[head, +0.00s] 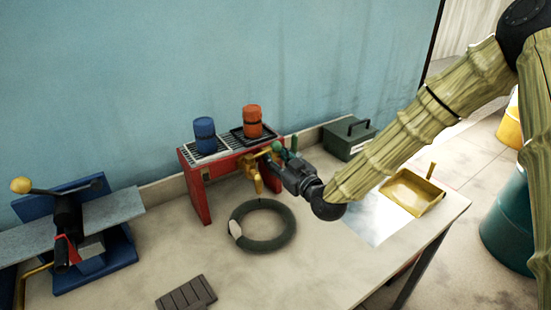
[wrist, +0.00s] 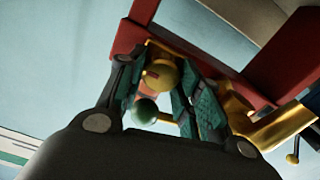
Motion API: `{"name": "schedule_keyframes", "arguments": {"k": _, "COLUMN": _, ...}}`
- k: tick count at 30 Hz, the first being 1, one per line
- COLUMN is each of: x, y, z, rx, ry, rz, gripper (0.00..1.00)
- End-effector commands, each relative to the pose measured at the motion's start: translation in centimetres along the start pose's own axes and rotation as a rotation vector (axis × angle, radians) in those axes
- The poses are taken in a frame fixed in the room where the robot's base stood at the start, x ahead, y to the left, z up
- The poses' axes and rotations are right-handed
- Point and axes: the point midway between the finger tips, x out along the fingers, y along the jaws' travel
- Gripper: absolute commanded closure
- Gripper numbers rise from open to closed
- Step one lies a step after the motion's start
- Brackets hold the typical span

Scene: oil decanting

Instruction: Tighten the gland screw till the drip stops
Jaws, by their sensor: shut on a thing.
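My gripper (head: 279,166) is at the front of the red stand (head: 201,197), by the brass tap (head: 256,181). In the wrist view, my gripper (wrist: 160,80) has its teal-padded fingers on either side of a rounded brass part, which looks like the gland screw (wrist: 162,75). It is shut on this part. A green ball (wrist: 145,111), apparently the tap's handle end, shows between the fingers; green also shows by the gripper in the head view (head: 277,147). The tap's spout (wrist: 290,125) shows at right.
A blue container (head: 204,134) and an orange one (head: 252,120) stand on the red stand. A dark ring-shaped coil (head: 240,244) lies in front. A green box (head: 349,139), a yellow pan (head: 411,193) and a blue clamp stand (head: 109,258) are on the bench.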

Motion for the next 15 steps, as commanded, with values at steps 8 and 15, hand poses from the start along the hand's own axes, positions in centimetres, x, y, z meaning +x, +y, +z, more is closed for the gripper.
{"name": "schedule_keyframes", "arguments": {"k": 8, "x": -0.06, "y": 0.04, "z": 0.5, "rx": 0.151, "ry": -0.002, "rz": 0.001, "gripper": 0.89}}
{"name": "schedule_keyframes", "arguments": {"k": 15, "x": -0.08, "y": 0.05, "z": 0.34, "rx": 0.269, "ry": -0.004, "rz": 0.001, "gripper": 0.89}}
